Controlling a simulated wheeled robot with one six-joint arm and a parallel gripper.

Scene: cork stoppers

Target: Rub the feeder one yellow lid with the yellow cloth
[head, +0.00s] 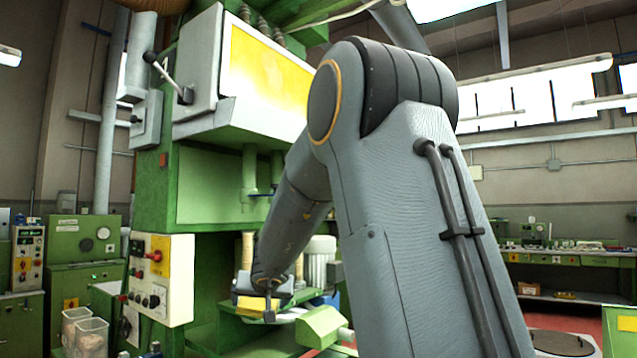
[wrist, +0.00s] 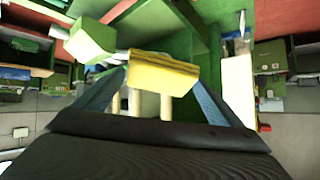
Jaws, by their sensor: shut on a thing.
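My gripper (head: 266,298) is shut on the yellow cloth (head: 253,305), low in front of the green machine. In the wrist view the cloth (wrist: 163,72) is a thick, folded yellow block between my two fingers. A large yellow panel (head: 268,72) is on the upper front of the machine, well above my gripper and the cloth. It looks like the feeder's yellow lid, but I see no label naming it. The cloth is apart from this panel. My arm hides the panel's right edge.
The green machine (head: 207,187) has a grey lever (head: 168,80) left of the panel and a white control box (head: 162,279) below. Clear bins (head: 88,338) stand at lower left. A grey motor (head: 320,262) is behind my forearm. A green workbench (head: 560,262) is at right.

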